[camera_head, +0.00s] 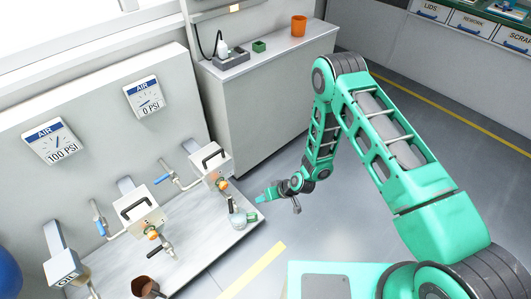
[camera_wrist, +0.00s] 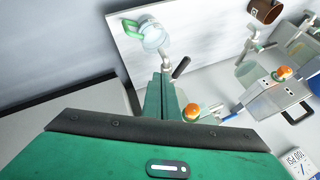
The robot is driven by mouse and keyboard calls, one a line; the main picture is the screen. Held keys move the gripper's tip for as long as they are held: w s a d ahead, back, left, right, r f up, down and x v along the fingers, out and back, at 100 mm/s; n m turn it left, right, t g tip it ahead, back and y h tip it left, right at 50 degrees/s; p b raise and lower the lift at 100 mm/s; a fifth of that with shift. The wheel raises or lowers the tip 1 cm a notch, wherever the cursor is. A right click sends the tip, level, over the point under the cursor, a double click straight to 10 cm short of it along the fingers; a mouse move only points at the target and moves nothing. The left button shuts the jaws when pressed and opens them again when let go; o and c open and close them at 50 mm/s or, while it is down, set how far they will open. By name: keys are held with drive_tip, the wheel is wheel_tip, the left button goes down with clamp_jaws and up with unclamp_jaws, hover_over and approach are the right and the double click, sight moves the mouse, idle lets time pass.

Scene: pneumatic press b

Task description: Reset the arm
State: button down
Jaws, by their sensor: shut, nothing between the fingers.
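A pale rounded vessel with a green part (camera_head: 238,217) stands near the bench's right edge, just below my gripper in the picture. It also shows in the wrist view (camera_wrist: 150,36), beyond the fingertips and apart from them.
Two press units with black handles (camera_head: 137,207) (camera_head: 213,158) stand on the bench (camera_head: 207,248), with blue-handled valves. Gauges read 100 PSI (camera_head: 53,141) and 0 PSI (camera_head: 144,97). A brown cup (camera_head: 144,287) stands at front. A cabinet (camera_head: 262,110) stands behind; open floor lies right.

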drive_tip(key=w+d+r+m+h, duration=0.2)
drive_tip(key=w+d+r+h, duration=0.1)
drive_tip(key=d+r, duration=1.2)
drive_tip(key=w+d+r+m+h, duration=0.1)
drive_tip(key=w+d+r+h, duration=0.1)
drive_tip(key=d+r, duration=1.4)
drive_tip(key=s+d+r+m+g+h, duration=0.1)
drive_tip(key=s+d+r+m, duration=0.2)
drive_tip(key=s+d+r, duration=0.55)
drive_tip(key=s+d+r+m+h, duration=0.1)
drive_tip(key=s+d+r+m, duration=0.2)
drive_tip(key=s+d+r, duration=0.55)
drive_tip(key=s+a+r+m, duration=0.1)
drive_tip(key=s+r, duration=0.1)
drive_tip(key=s, duration=0.5)
drive_tip(key=s+a+r+m+g, duration=0.1)
drive_tip(key=s+r+m, duration=0.1)
drive_tip(key=s, duration=0.6)
drive_tip(key=shift+s+r, duration=0.25)
drive_tip(key=shift+r, duration=0.1)
